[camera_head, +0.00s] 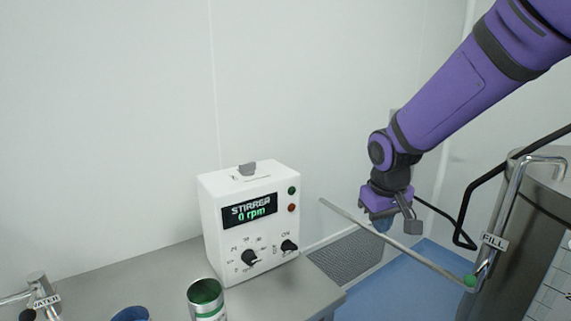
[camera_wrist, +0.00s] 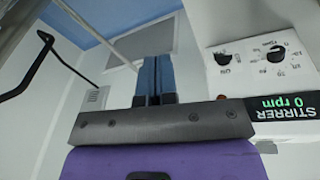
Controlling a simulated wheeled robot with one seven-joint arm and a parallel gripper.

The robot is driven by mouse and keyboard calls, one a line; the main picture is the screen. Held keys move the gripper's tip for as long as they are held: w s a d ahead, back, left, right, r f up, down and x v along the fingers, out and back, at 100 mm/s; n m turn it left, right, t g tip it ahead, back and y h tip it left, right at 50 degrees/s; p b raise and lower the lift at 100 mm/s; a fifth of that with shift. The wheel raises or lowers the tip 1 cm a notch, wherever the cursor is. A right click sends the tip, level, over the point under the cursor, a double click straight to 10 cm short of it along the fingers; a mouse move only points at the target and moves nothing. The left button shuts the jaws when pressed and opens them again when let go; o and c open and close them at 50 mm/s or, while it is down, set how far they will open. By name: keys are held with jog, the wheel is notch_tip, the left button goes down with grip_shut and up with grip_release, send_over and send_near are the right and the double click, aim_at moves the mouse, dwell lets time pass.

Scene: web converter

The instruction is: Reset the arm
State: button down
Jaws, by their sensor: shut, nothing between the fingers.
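My purple arm reaches in from the upper right in the head view. My gripper (camera_head: 384,224) hangs at its end, right of the stirrer box and beside a slanting metal rod. In the wrist view my gripper's blue fingers (camera_wrist: 155,78) are together, with nothing between them. The white stirrer control box (camera_head: 250,220) stands on the grey bench, and its display reads "STIRRER 0 rpm". Part of the box (camera_wrist: 265,60) also shows at the right of the wrist view. The gripper is apart from the box.
A metal rod (camera_head: 400,247) slants past my gripper to the steel tank (camera_head: 534,240) at right, near a "FILL" label (camera_head: 494,241). A green-filled can (camera_head: 206,300), a blue item (camera_head: 131,314) and a "WATER" tap (camera_head: 42,297) are on the bench (camera_head: 150,280). Open air lies above the box.

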jog(key=s+d+r+m+t, duration=0.1)
jog(key=s+d+r, duration=0.2)
jog(key=s, duration=0.4)
jog(key=s+d+r+m+t, duration=0.1)
jog(key=s+d+r, duration=0.2)
jog(key=s+r, duration=0.2)
jog(key=s+d+r+m+t, duration=0.1)
jog(key=s+d+r, duration=0.3)
jog(key=s, duration=0.7)
jog(key=shift+r+y, duration=0.4)
jog(key=shift+r, duration=0.15)
